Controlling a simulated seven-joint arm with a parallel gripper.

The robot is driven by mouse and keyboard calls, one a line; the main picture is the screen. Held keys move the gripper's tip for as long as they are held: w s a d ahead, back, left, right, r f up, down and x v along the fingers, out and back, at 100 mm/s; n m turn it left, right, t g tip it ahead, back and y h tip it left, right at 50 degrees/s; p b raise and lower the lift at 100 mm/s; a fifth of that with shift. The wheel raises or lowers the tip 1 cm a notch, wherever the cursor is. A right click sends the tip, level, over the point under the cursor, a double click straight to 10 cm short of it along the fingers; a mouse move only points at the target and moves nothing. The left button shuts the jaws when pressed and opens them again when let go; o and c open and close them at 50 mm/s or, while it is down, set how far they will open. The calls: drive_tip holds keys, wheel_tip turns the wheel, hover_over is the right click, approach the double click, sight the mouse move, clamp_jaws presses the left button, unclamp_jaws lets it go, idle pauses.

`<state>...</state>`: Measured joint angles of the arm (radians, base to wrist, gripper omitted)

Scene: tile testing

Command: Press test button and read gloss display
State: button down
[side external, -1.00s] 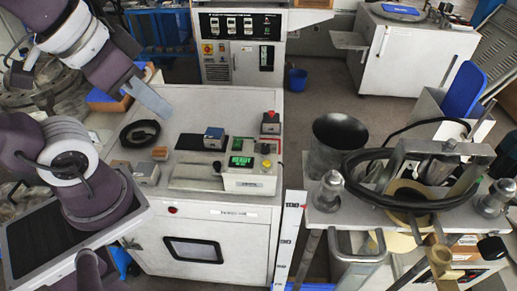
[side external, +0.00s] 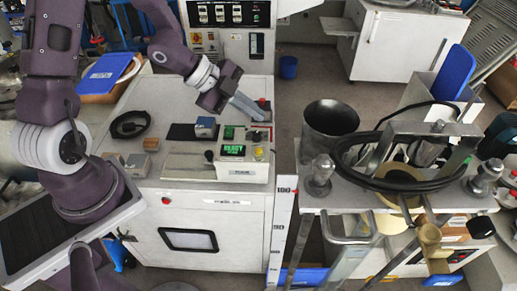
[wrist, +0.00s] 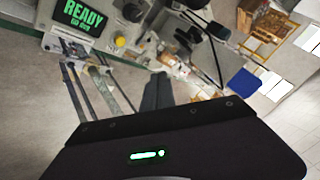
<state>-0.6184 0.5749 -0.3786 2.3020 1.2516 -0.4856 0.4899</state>
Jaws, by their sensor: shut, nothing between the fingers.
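The light-coloured gloss meter (side external: 246,174) sits at the right front of the white cabinet top. Its green-lit display (side external: 233,150) reads "READY" with "60 deg" below in the wrist view (wrist: 80,16). A yellow button (side external: 258,152) is on its right part, also in the wrist view (wrist: 120,41). A small grey box with a red button (side external: 263,103) stands behind the meter, partly hidden by my gripper. My gripper (side external: 265,116) is shut and empty, its tips near this box, behind the meter. Contact with the box cannot be told. The dark fingers also show in the wrist view (wrist: 158,88).
A blue-topped block (side external: 205,127) on a dark pad, a black cable coil (side external: 130,124) and small blocks lie left of the meter. A dark metal bucket (side external: 331,130) and cluttered cart stand to the right. The cabinet's right edge is close to my gripper.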

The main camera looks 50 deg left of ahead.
sight(255, 152)
drive_tip(key=shift+f, duration=0.1)
drive_tip(key=shift+f, duration=4.3)
drive_tip(key=shift+f, duration=0.1)
drive_tip(key=shift+f, duration=0.3)
drive_tip(key=shift+f, duration=0.45)
drive_tip(key=shift+r, duration=0.9)
drive_tip(key=shift+r, duration=2.5)
